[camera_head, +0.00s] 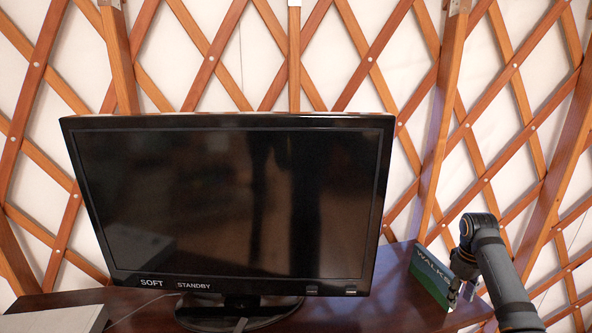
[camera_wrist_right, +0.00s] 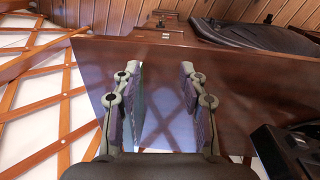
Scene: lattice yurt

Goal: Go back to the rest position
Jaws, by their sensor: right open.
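Part of the box is hidden behind the gripper in the head view. My left gripper is not in view.
A large black monitor (camera_head: 230,200), marked "SOFT" and "STANDBY", stands on the top left of the box. A pale flat object (camera_head: 55,318) lies at the lower left. The wooden lattice wall (camera_head: 480,100) is close behind. Some bare top lies between monitor and box.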

